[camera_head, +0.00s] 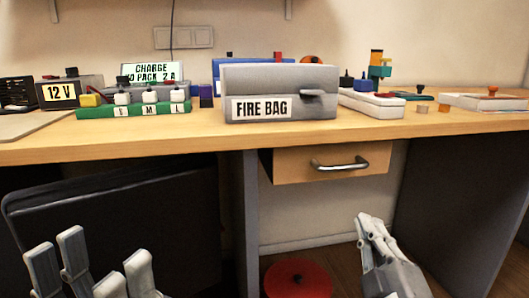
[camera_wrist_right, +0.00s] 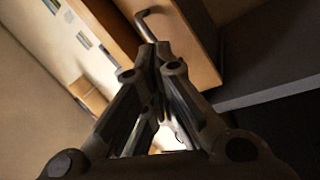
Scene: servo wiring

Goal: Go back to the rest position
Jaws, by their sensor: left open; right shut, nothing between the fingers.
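My left gripper (camera_head: 100,262) is at the bottom left of the head view, with its fingers spread and nothing between them. It is below the desk's front edge, in front of a black chair back. My right gripper (camera_head: 366,226) is at the lower right of the head view, below the drawer and in front of the desk. Its fingers are together and empty. In the right wrist view my right gripper (camera_wrist_right: 154,52) shows its fingertips meeting, with the drawer handle beyond them.
The wooden desk (camera_head: 130,151) holds a grey box marked FIRE BAG (camera_head: 279,78), a green rack (camera_head: 92,111), a 12 V box (camera_head: 60,95) and a white tray (camera_head: 385,106). Below are a closed-looking drawer (camera_head: 290,165), its handle (camera_head: 340,164), a black chair (camera_head: 130,215) and a red round object (camera_head: 297,280).

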